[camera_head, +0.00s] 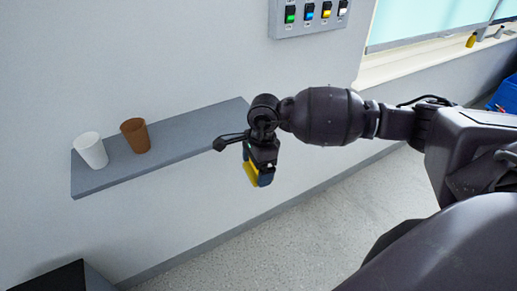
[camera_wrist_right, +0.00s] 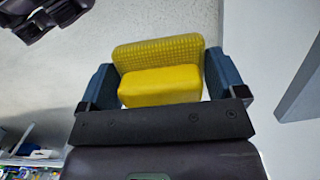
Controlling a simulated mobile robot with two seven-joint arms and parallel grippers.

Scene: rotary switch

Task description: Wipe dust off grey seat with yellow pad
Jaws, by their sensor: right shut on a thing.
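The yellow pad (camera_wrist_right: 160,75) has a ribbed face and a plain block on its back. My right gripper (camera_head: 259,177) is shut on this block, with a blue finger on each side in the right wrist view. In the head view the yellow pad (camera_head: 251,173) is partly hidden by the fingers. The gripper hangs in the air near the right end of a grey slab (camera_head: 185,135) fixed to the wall, which may be the grey seat. An edge of the grey slab (camera_wrist_right: 300,90) shows in the right wrist view, apart from the pad. I cannot make out dust on it.
A white cup (camera_head: 91,150) and a brown cup (camera_head: 135,135) stand on the slab's left part. A panel of coloured switches (camera_head: 310,14) is on the wall above. A dark box (camera_head: 62,279) stands at the lower left. The speckled floor below is clear.

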